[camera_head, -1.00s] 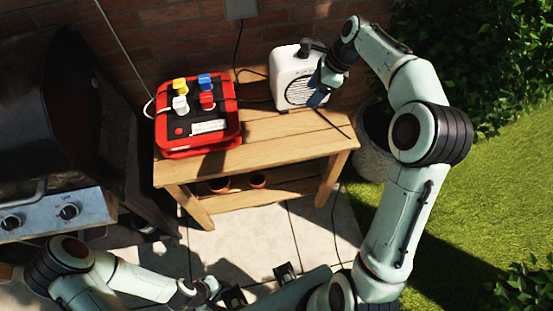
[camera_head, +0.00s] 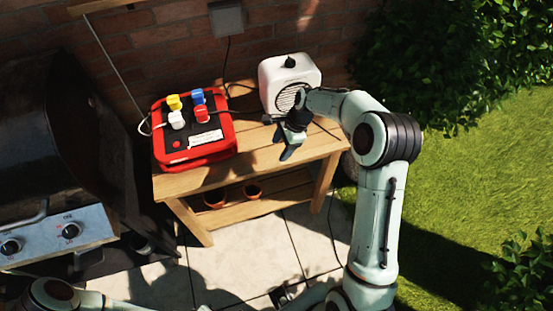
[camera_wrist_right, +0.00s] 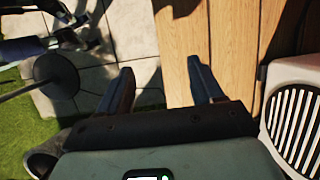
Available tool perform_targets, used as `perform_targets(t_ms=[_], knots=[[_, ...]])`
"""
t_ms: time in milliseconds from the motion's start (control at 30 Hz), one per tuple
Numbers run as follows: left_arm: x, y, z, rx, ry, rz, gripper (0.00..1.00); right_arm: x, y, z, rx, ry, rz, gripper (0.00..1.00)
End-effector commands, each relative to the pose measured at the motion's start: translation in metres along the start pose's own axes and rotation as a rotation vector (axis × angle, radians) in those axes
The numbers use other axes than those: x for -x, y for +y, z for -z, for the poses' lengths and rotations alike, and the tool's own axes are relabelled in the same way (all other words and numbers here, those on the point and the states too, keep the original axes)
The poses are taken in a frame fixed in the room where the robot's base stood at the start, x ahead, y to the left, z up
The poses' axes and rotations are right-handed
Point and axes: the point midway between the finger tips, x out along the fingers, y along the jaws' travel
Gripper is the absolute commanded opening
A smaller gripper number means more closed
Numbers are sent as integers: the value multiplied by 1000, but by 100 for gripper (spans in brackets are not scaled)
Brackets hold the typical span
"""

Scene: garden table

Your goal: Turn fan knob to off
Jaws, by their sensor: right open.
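The fan (camera_head: 272,82) is a white box with a round dark grille. It stands at the back right of the wooden table. Its black knob (camera_head: 290,62) is on top, clear of any gripper; its setting is too small to read. My right gripper (camera_head: 287,145) is in front of and below the fan, over the table, apart from the knob. In the right wrist view the right gripper (camera_wrist_right: 160,85) is open and empty, with the fan (camera_wrist_right: 290,72) at the right edge; the knob is out of that view. My left gripper is mostly cut off at the bottom of the head view.
A red power box (camera_head: 208,157) with coloured plugs sits on the table (camera_head: 180,187) left of the fan. A grill (camera_head: 50,232) stands at the left. A brick wall (camera_head: 170,48) is behind. A cable hangs down the wall behind the fan.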

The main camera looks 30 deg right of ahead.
Motion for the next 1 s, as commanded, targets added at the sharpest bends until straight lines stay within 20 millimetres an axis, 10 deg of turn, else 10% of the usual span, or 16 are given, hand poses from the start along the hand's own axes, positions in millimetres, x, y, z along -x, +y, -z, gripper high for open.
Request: perform_targets(t_ms=[300, 1000], knots=[[1, 0, 0, 0, 1, 0, 43, -33, 13, 0, 93, 4, -16, 66], [1, 0, 0, 0, 1, 0, 43, -42, 18, 0, 114, 3, -22, 66]])
